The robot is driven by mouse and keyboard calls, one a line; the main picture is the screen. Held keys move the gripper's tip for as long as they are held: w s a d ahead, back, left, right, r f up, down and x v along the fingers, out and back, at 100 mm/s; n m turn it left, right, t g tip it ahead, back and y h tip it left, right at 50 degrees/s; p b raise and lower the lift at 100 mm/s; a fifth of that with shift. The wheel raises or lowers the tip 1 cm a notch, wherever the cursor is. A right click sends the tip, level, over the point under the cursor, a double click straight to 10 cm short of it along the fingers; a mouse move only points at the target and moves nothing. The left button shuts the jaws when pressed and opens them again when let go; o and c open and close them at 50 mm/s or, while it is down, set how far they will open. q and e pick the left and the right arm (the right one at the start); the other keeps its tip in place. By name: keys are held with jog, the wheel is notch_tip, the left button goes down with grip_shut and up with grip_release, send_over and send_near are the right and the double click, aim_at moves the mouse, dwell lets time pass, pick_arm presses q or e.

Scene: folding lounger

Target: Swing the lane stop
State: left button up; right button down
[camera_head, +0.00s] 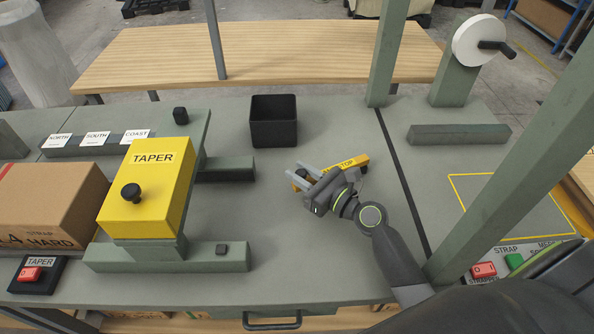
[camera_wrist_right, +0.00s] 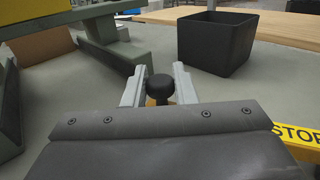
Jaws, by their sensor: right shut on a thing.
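The lane stop is a yellow bar (camera_head: 345,163) with black "STOP" lettering, low over the grey bench right of centre in the head view. Its lettered end (camera_wrist_right: 297,136) shows at the right edge of the right wrist view. My right gripper (camera_head: 299,176) is at the bar's left end. It is shut on a round black knob, and the knob (camera_wrist_right: 160,87) shows between the two grey fingers in the wrist view. The gripper and wrist hide part of the bar and its mounting. My left gripper is not in view.
A black open bin (camera_head: 274,121) stands behind the stop. The yellow TAPER machine (camera_head: 150,190) and a cardboard box (camera_head: 48,205) are at the left. A green post (camera_head: 500,170) rises on the right, near a yellow-outlined square. The bench between taper and stop is clear.

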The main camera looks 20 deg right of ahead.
jog(key=c, duration=1.6)
grip_release()
jog(key=o, duration=0.4)
jog(key=shift+c, duration=0.2)
notch_tip(320, 180, up, 10)
jog(key=p, duration=0.5)
